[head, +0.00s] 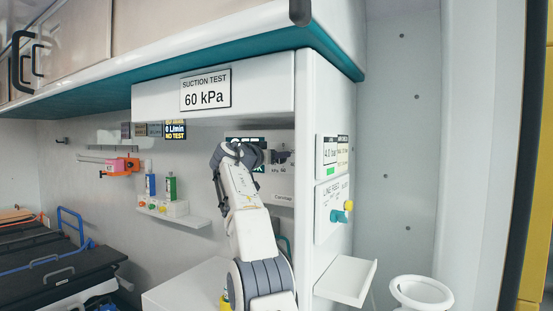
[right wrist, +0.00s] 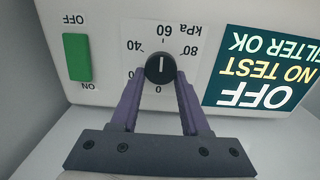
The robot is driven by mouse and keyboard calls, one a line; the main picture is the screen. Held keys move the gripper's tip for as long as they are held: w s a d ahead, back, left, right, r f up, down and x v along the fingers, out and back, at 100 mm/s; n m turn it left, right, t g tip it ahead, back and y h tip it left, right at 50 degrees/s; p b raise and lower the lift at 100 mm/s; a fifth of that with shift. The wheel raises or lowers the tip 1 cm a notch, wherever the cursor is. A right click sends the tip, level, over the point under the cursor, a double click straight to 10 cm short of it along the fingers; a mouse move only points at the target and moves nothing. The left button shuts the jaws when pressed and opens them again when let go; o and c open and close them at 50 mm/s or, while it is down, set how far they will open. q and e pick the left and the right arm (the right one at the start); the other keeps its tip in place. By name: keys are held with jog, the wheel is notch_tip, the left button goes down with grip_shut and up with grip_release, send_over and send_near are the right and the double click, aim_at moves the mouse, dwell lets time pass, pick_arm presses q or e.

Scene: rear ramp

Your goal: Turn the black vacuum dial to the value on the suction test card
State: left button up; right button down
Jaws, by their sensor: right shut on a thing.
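The suction test card (head: 206,90) on the white overhead panel reads 60 kPa. In the right wrist view the black vacuum dial (right wrist: 160,68) sits on a white scale plate marked 0, 40, 60, 80 and kPa. Its white pointer line is upright in that picture, along the line between 60 and 0, seemingly towards 60. My right gripper (right wrist: 160,76) has its two purple fingers on either side of the dial and is shut on it. In the head view my right gripper (head: 238,154) hides the dial. My left gripper is not in view.
A green OFF/ON switch (right wrist: 77,57) and a dark display (right wrist: 262,68) reading OFF, NO TEST, FILTER OK flank the dial. A side panel with teal and yellow knobs (head: 342,212) and a small white shelf (head: 345,280) stand right of my arm. A stretcher (head: 65,265) is at left.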

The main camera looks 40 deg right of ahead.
jog(key=shift+w+a+f, duration=0.3)
jog(key=shift+w+f, duration=0.25)
jog(key=shift+w, duration=0.05)
jog(key=c, duration=0.6)
grip_release()
jog(key=shift+o, duration=1.2)
jog(key=shift+w, duration=0.15)
jog(key=shift+s+d+r, duration=0.1)
jog(key=shift+s+r, duration=0.05)
jog(key=shift+s, duration=0.15)
jog(key=b+v, duration=0.5)
jog(key=v, duration=0.5)
jog(key=shift+w+r, duration=0.3)
jog(key=shift+r, duration=0.05)
